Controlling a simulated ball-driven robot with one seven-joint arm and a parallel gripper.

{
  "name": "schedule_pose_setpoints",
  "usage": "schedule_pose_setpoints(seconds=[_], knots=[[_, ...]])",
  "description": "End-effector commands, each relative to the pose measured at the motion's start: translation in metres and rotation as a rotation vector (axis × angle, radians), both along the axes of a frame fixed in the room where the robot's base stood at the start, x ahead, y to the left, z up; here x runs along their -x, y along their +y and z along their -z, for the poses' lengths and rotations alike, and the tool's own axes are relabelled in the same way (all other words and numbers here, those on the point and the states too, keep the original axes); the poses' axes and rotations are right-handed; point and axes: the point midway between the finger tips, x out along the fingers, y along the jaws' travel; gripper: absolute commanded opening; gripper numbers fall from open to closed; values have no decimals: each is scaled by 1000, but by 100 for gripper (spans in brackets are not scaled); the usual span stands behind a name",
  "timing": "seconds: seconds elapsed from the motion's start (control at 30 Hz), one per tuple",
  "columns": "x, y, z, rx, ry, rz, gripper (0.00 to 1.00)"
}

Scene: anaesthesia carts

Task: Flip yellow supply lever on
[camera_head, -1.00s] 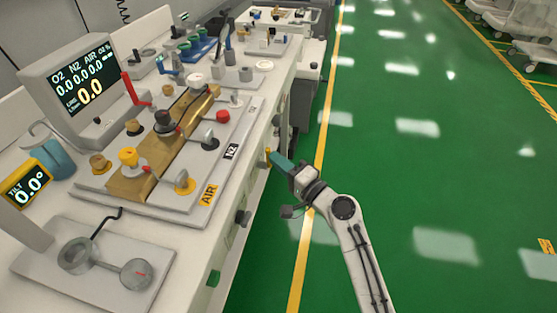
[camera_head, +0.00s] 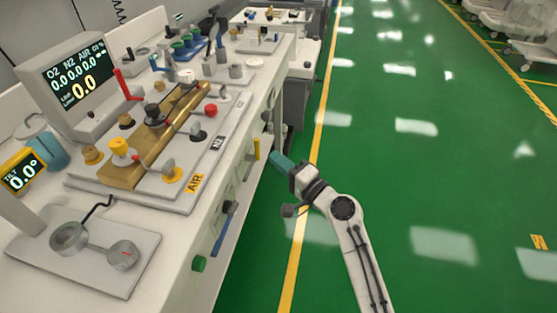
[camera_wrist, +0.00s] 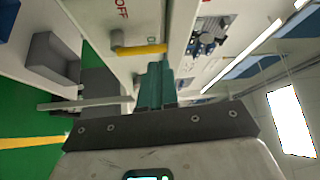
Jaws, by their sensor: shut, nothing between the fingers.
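The yellow supply lever (camera_head: 256,148) is on the side face of the near cart, with its yellow handle upright in the head view. In the wrist view the yellow handle (camera_wrist: 140,49) lies across the picture beside a grey round pivot, with the printed word OFF (camera_wrist: 122,10) above it. My gripper (camera_head: 278,160) has teal fingers, shut and empty. It is to the right of the lever, with a small gap in the head view. In the wrist view my gripper's fingertips (camera_wrist: 156,72) point at the panel just below the handle's right end; contact cannot be told.
A blue lever (camera_head: 224,228) and a green knob (camera_head: 198,264) stick out of the same side face, nearer to me. A gas panel (camera_head: 150,150) with several knobs and a display (camera_head: 75,82) stand on the cart top. The green floor (camera_head: 420,190) to the right is clear.

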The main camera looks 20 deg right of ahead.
Motion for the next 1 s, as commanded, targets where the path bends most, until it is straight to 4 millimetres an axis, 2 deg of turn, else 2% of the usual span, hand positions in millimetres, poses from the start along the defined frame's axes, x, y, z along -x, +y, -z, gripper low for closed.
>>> schedule_pose_setpoints(seconds=[0.5, 0.7, 0.9, 1.0], knots=[[74, -28, 1, 0, 1, 2, 0], [87, -33, 0, -1, 0, 1, 0], [88, -33, 0, -1, 0, 1, 0], [96, -24, 2, 68, 29, -32, 0]])
